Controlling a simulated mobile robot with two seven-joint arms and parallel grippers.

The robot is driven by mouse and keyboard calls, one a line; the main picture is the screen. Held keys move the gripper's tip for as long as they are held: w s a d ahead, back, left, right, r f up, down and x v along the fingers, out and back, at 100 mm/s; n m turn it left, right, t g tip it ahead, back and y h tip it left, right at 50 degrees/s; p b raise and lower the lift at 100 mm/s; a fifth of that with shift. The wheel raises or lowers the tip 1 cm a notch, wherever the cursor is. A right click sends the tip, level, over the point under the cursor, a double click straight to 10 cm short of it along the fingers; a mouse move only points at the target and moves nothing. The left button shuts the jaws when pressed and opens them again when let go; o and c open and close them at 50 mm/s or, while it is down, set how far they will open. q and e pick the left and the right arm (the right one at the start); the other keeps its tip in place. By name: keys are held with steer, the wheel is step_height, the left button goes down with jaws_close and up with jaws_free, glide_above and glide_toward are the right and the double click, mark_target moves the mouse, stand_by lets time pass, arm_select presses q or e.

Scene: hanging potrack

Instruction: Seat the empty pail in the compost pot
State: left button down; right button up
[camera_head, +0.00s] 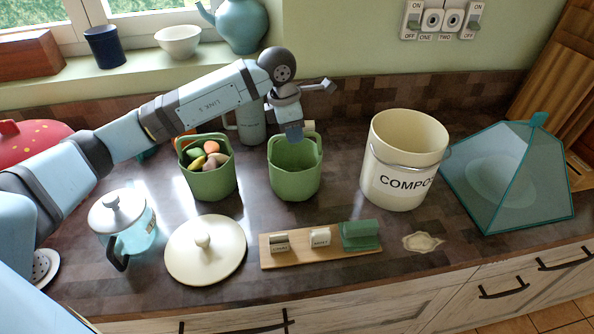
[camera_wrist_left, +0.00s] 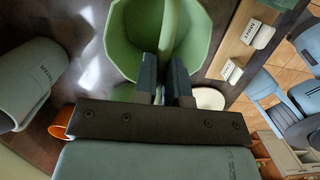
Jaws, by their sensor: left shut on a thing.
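The empty green pail (camera_head: 293,183) appears to stand upright on the counter, left of the compost pot. My left gripper (camera_head: 294,134) reaches down to the pail's rim from behind. In the left wrist view the fingers (camera_wrist_left: 164,75) are shut on the handle of the pail (camera_wrist_left: 122,35), and the pail's inside is bare. The cream compost pot (camera_head: 388,188) stands upright with its mouth open and a wire bail on its front; its bottom inside is hidden. My right gripper is not in view.
A second green pail (camera_head: 210,187) full of food scraps stands left of the empty one. A cream lid (camera_head: 200,262) and a wooden board (camera_head: 290,262) with small blocks lie in front. A teal mesh cover (camera_head: 510,185) stands right of the pot. A grey jug (camera_head: 250,125) stands behind.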

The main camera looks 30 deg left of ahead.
arm_select(q)
steer(key=shift+r, duration=0.6)
steer(key=shift+d+p+v, duration=0.15)
steer(key=shift+p+v, duration=0.3)
steer(key=shift+v, duration=0.35)
steer(key=shift+d+p+v, duration=0.15)
steer(key=shift+p+v, duration=0.3)
steer(key=shift+v, duration=0.35)
steer(key=shift+w+r, duration=0.15)
steer(key=shift+w, duration=0.05)
